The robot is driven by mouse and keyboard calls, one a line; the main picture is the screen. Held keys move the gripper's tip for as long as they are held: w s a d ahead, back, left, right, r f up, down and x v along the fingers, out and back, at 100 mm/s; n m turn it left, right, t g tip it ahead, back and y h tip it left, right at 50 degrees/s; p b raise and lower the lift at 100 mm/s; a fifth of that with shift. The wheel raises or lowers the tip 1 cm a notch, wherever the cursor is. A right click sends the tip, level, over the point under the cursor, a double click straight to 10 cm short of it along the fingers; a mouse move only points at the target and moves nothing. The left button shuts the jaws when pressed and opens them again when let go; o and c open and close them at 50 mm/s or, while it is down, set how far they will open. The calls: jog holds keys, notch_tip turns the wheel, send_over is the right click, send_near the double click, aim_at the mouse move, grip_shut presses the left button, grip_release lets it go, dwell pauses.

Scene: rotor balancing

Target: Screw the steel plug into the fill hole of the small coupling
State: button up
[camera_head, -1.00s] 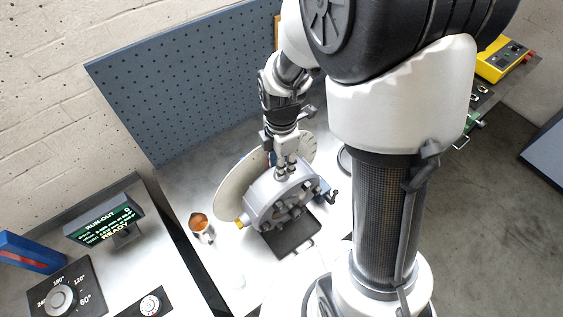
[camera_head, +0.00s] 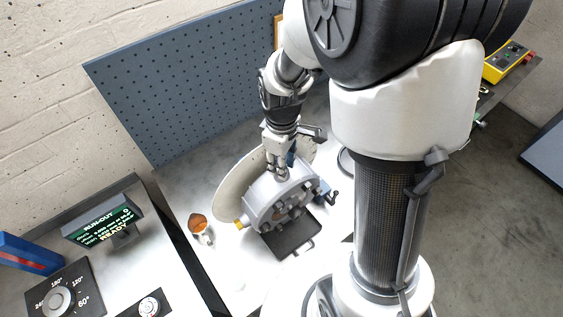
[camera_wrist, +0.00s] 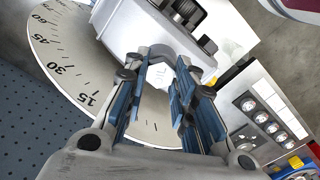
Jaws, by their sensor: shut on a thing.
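The small coupling (camera_head: 262,214) is a grey, drum-like body held in front of a large pale dial disc. The fill hole is hidden under the tips.
The dial disc (camera_head: 229,196) with degree marks stands behind the coupling. A dark tray (camera_head: 290,240) lies in front of it. An orange-topped cup (camera_head: 199,225) stands to the left. A run-out display (camera_head: 101,226) reads READY. A blue pegboard (camera_head: 190,85) bounds the back.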

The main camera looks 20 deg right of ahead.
jog(key=m, duration=1.1)
jog(key=shift+m, duration=0.3)
